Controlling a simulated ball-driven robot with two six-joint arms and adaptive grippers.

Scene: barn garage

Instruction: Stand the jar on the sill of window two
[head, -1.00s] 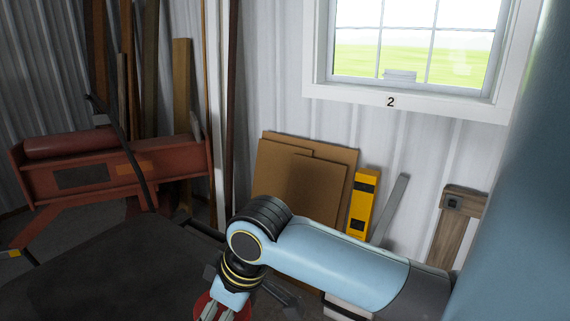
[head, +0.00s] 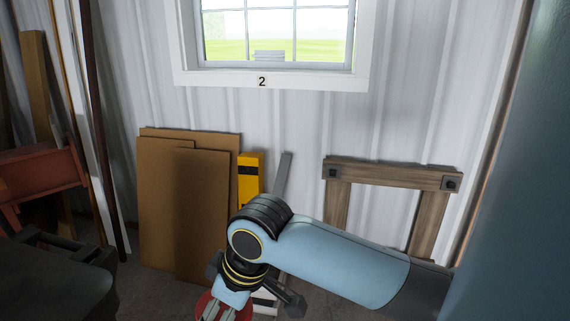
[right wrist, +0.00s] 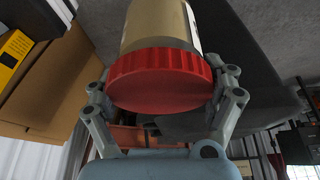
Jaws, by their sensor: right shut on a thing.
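The jar (right wrist: 158,30) has a tan body with a pale label edge and a ribbed red lid (right wrist: 160,82). In the right wrist view my right gripper (right wrist: 163,92) is shut on it, one finger on each side of the lid. In the head view my right gripper (head: 222,308) is at the bottom edge, with a bit of the red lid showing; the jar's body is hidden there. Window two (head: 275,30), with a "2" label below it, is at the top. Its sill (head: 320,67) is well above and beyond my gripper. My left gripper is out of view.
A pale grey object (head: 268,56) shows at the window's lower edge; I cannot tell if it is on the sill. Brown boards (head: 205,210), a yellow level (head: 249,175) and a wooden frame (head: 390,173) lean below the window. A dark surface (head: 50,285) is at lower left.

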